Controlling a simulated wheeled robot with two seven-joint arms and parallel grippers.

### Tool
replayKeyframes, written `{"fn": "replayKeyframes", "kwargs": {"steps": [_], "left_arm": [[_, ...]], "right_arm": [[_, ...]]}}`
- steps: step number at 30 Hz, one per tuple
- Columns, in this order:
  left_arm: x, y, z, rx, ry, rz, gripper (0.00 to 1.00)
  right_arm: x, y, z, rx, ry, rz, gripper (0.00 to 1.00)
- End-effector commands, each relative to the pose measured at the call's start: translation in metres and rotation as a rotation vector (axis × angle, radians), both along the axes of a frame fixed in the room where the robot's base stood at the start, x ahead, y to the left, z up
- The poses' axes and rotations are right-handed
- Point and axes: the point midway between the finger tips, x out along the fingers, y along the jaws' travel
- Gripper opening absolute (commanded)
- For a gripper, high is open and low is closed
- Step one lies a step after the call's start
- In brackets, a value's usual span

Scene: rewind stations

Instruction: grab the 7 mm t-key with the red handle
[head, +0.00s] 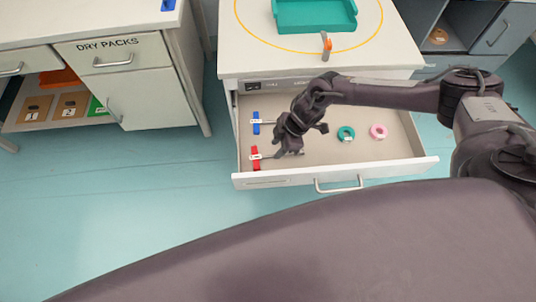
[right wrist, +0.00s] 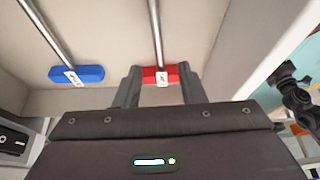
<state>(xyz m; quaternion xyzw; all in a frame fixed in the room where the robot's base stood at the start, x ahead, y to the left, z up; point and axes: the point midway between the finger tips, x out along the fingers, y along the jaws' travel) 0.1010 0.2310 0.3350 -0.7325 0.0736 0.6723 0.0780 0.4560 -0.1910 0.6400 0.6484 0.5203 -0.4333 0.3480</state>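The red handle of the 7 mm t-key (head: 255,160) lies in the open drawer at the left, near the drawer front. Its steel shaft points right. My right gripper (head: 279,150) is low in the drawer, close to this handle. In the right wrist view, the red handle (right wrist: 161,76) shows between the two spread fingers, and the fingers hide its ends. A white label is on it, too small to read. A t-key with a blue handle (head: 256,123) lies behind it and also shows in the right wrist view (right wrist: 77,75).
The drawer (head: 395,150) also holds a green ring (head: 346,133) and a pink ring (head: 379,131). The drawer front wall stands close to the red handle. A teal tray (head: 315,15) is on the top above. A dark jointed part, perhaps my left arm, shows at the right wrist view's right.

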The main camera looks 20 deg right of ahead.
Motion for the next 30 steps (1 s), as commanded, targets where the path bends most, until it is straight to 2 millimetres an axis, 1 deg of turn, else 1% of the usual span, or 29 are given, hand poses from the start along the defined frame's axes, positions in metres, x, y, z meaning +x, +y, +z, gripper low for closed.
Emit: {"fn": "replayKeyframes", "kwargs": {"steps": [1, 4, 6, 8, 10, 14, 17, 28, 29, 30], "left_arm": [[-0.008, 0.000, 0.000, 0.001, 0.012, 0.000, 0.36], [-0.014, 0.001, 0.000, 0.002, 0.021, 0.000, 0.36], [-0.013, 0.001, 0.000, 0.001, 0.019, 0.000, 0.36], [-0.009, 0.001, -0.001, 0.001, 0.014, 0.000, 0.36], [-0.002, 0.000, -0.001, 0.001, 0.003, 0.000, 0.36], [0.014, -0.001, 0.001, -0.003, -0.021, 0.000, 0.36], [0.019, -0.002, 0.002, -0.003, -0.028, 0.000, 0.36], [0.005, -0.001, -0.001, -0.001, -0.007, 0.000, 0.36], [0.004, -0.001, -0.001, -0.001, -0.006, 0.000, 0.36], [0.004, -0.001, -0.001, -0.001, -0.006, 0.000, 0.36]], "right_arm": [[0.000, 0.004, -0.006, 0.000, 0.001, 0.003, 0.36], [0.001, 0.010, -0.020, 0.000, 0.001, 0.003, 0.36], [0.002, 0.014, -0.031, -0.001, 0.000, 0.002, 0.36], [0.003, 0.017, -0.037, 0.001, -0.001, 0.002, 0.36], [0.003, 0.019, -0.042, 0.000, 0.000, 0.002, 0.36], [0.004, 0.020, -0.044, 0.001, -0.001, 0.001, 0.36], [0.004, 0.020, -0.044, 0.001, -0.001, 0.001, 0.36], [0.004, 0.020, -0.047, 0.001, -0.001, 0.001, 0.36], [0.004, 0.020, -0.047, 0.001, -0.001, 0.001, 0.35], [0.004, 0.020, -0.046, 0.001, -0.001, 0.001, 0.30]]}}
